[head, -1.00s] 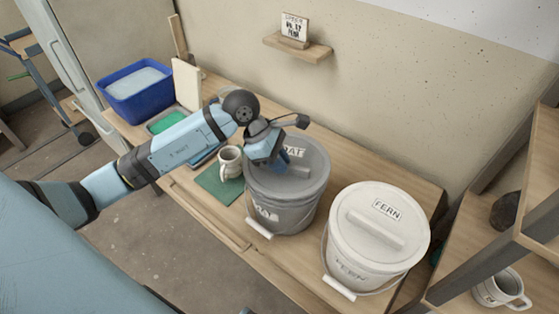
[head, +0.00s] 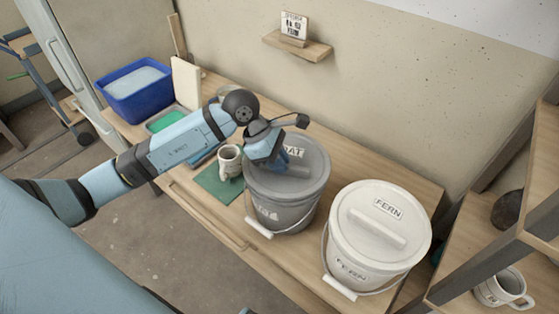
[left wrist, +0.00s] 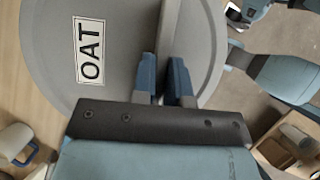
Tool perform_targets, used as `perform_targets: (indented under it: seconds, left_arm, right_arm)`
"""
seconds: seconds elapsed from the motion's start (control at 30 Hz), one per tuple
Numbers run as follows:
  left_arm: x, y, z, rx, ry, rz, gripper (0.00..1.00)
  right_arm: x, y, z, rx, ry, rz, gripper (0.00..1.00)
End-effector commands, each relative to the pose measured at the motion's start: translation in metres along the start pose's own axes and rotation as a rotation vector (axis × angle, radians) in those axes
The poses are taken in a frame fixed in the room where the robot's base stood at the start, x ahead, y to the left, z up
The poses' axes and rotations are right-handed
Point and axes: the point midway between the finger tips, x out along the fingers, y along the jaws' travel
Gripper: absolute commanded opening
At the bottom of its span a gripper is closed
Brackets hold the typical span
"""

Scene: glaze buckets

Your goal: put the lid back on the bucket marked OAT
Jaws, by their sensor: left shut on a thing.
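The grey bucket (head: 281,213) stands on the bench with its wire handle hanging down at the front. The grey lid (head: 312,171) marked OAT lies over the bucket's mouth; my gripper hides part of it, and I cannot tell whether it is pressed fully down. My left gripper (head: 281,160) is above the lid, shut on its raised bar. The left wrist view shows the lid (left wrist: 118,62) with its OAT label and the fingers of the left gripper (left wrist: 166,82) on either side of the bar.
A white bucket with a lid marked FERN (head: 378,235) stands close on the right. A mug (head: 230,161) on a green mat (head: 217,186) is close on the left. A blue tub (head: 137,92) stands at the bench's far left. A wall shelf (head: 297,46) is behind.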

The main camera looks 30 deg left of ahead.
Motion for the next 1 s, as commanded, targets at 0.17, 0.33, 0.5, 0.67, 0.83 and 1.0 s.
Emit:
perform_targets:
  seconds: [0.17, 0.33, 0.5, 0.67, 0.83, 1.0]
  left_arm:
    - [0.0003, 0.0001, -0.0004, 0.000, 0.000, 0.000, 0.00]
    - [0.0017, 0.0002, -0.0016, 0.001, 0.001, 0.001, 0.00]
    - [0.0028, 0.0000, -0.0025, 0.000, 0.001, 0.000, 0.00]
    - [0.0026, -0.0002, -0.0020, 0.000, 0.000, 0.000, 0.00]
    - [0.0026, -0.0001, -0.0019, 0.000, 0.000, 0.000, 0.00]
    - [0.0026, -0.0001, -0.0019, 0.000, 0.000, 0.000, 0.41]
  right_arm:
    - [0.0005, -0.0006, 0.0004, 0.003, 0.000, 0.000, 0.43]
    - [0.0019, -0.0007, 0.0017, 0.006, 0.003, 0.001, 0.43]
    - [0.0025, -0.0005, 0.0025, 0.007, 0.006, 0.002, 0.43]
    - [0.0023, -0.0005, 0.0022, 0.007, 0.006, 0.002, 0.43]
    - [0.0025, -0.0006, 0.0027, 0.007, 0.005, 0.002, 0.43]
    - [0.0025, -0.0007, 0.0027, 0.007, 0.005, 0.001, 0.43]
